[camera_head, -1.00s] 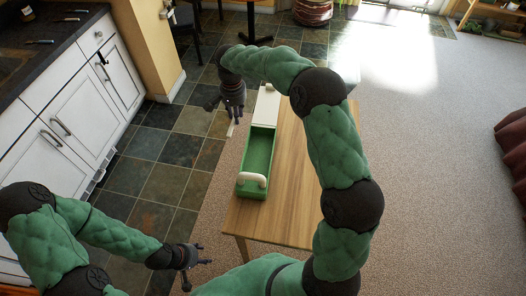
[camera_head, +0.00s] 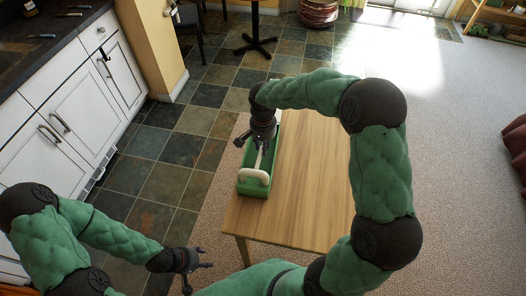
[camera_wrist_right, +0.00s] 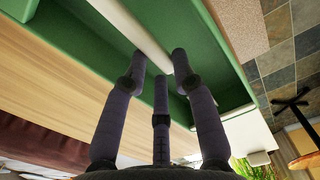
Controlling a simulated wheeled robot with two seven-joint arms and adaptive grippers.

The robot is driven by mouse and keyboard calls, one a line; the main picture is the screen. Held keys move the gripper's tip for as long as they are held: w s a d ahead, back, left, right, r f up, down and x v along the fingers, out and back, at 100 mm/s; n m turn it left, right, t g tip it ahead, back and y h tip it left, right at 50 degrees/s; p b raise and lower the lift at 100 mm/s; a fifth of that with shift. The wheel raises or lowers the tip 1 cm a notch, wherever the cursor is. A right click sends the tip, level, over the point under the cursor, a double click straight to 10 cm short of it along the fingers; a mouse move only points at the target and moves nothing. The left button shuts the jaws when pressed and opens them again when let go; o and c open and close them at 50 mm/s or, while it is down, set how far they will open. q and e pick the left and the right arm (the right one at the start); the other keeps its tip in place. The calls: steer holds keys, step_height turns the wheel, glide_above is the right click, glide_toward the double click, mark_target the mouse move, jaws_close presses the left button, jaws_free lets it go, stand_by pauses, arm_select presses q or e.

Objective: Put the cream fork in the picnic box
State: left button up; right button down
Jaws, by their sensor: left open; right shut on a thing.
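The picnic box (camera_head: 252,188) is a long green open box with a cream handle (camera_head: 255,176) at its near end. It stands on the left side of the wooden table. My right gripper (camera_head: 261,148) points down over the box, shut on the cream fork (camera_head: 258,160). In the right wrist view, the fork (camera_wrist_right: 142,32) is a pale strip running to the fingertips (camera_wrist_right: 160,60), with the green box walls around it; whether it touches the box floor I cannot tell. My left gripper (camera_head: 202,272) is open and empty, low at the left, away from the table.
The wooden table (camera_head: 305,180) is bare to the right of the box. A kitchen counter (camera_head: 55,50) with several utensils on it runs along the left. A dark table foot (camera_head: 257,45) stands behind on the tiles.

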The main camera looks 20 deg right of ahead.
step_height(320, 180, down, 3)
steer(key=shift+w+f+b, duration=0.1)
steer(key=shift+b, duration=0.5)
steer(key=shift+r, duration=0.2)
steer(key=shift+f, duration=0.1)
steer(key=c, duration=1)
jaws_free()
step_height(320, 180, up, 12)
steer(key=p, duration=0.4)
